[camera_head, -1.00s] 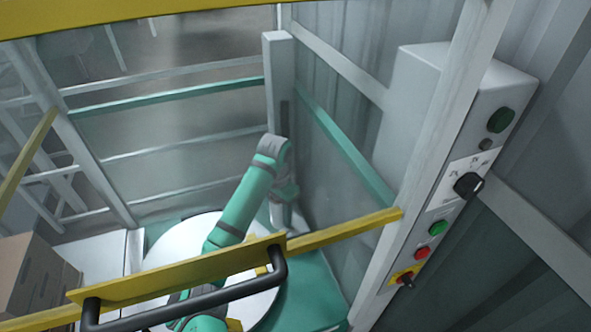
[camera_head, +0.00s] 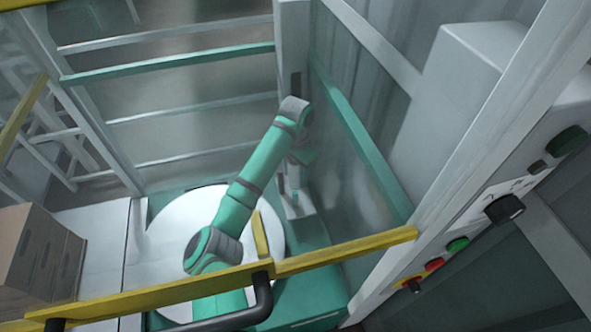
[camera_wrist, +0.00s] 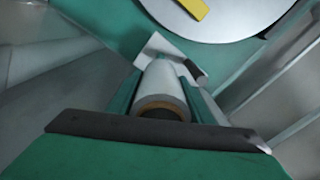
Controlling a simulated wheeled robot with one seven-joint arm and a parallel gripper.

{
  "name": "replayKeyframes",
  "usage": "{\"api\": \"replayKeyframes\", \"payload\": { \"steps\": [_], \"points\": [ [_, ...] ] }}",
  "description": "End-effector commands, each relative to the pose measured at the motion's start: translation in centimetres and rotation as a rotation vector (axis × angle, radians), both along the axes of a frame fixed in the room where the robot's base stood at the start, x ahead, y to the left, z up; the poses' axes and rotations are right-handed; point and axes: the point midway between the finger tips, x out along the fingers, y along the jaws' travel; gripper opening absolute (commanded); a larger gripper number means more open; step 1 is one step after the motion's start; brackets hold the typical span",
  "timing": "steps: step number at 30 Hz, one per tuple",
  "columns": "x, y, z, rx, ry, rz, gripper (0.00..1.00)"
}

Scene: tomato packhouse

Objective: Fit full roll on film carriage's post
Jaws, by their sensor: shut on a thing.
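My gripper (camera_wrist: 162,88) is shut on a full film roll (camera_wrist: 163,80). The roll is whitish with a brown cardboard core, its near end facing the wrist camera, between two green fingers. Just beyond it in the wrist view is a pale plate (camera_wrist: 153,47), apparently part of the film carriage, with a grey cylinder (camera_wrist: 198,73) beside the roll. In the head view the pale carriage part (camera_head: 299,208) shows low by the mast, below my arm's end. The post is not clearly visible, and I cannot tell whether the roll is around it or only above it.
A round white turntable (camera_head: 165,238) with a yellow bar (camera_head: 261,238) lies beneath my arm. A yellow gate rail (camera_head: 345,247) crosses the front. A mast (camera_head: 291,45) stands behind, a control box (camera_head: 470,85) right, and brown cartons (camera_head: 38,258) left.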

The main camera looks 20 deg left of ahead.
Motion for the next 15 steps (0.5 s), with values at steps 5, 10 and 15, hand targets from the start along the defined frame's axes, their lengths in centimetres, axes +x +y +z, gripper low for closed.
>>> {"api": "replayKeyframes", "payload": {
  "steps": [5, 10, 15],
  "points": [
    [-0.1, 0.2, -1.2, 0.0, 0.0, 0.003, 0.27],
    [-0.1, 0.3, -2.4, 0.001, 0.0, 0.004, 0.27],
    [-0.1, 0.2, -2.4, 0.0, -0.001, 0.003, 0.27]
  ]
}}
